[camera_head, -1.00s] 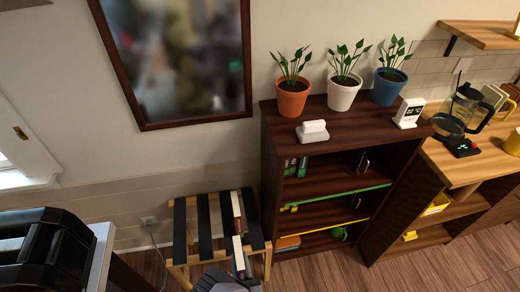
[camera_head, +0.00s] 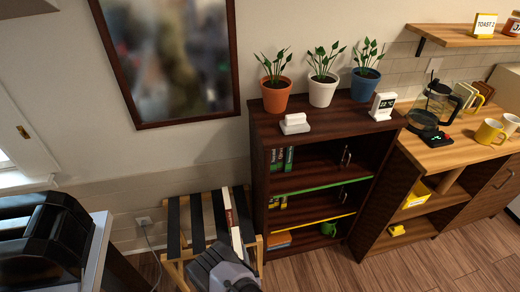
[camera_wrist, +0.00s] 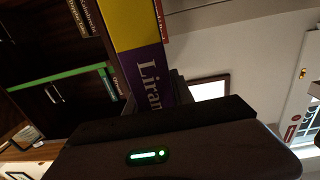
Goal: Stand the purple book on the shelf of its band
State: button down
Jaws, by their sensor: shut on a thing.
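The purple book (camera_wrist: 149,68) is between the fingers of my gripper (camera_wrist: 152,98) in the wrist view. It has a yellow band at its far end and white lettering reading "Liran". My gripper is shut on it. In the head view my gripper (camera_head: 222,262) is over the front of the slatted rack and largely hides the book. The dark bookcase (camera_head: 262,200) stands to its right. One shelf edge carries a green band (camera_head: 320,187), and the edge below it a yellow band (camera_head: 312,220).
A red-spined book (camera_head: 228,214) is on the slatted rack (camera_head: 174,230). Green books (camera_head: 283,159) stand at the left of the upper shelf, with free room beside them. A green mug (camera_head: 329,229) is on the bottom shelf. Potted plants (camera_head: 322,90) stand on top.

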jog(key=w+d+r+m+h+b, duration=0.1)
jog(key=w+d+r, duration=0.35)
jog(key=r, duration=0.25)
jog(key=w+d+r+h+b, duration=0.1)
jog(key=w+d+r, duration=0.3)
jog(key=d+r, duration=0.25)
jog(key=s+d+r+m+h, duration=0.1)
jog(key=d+r, duration=0.9)
jog(key=r, duration=0.2)
jog(key=shift+s+d+r+t+b, duration=0.15)
jog(key=shift+s+d+t+b, duration=0.05)
jog(key=shift+t+b, duration=0.1)
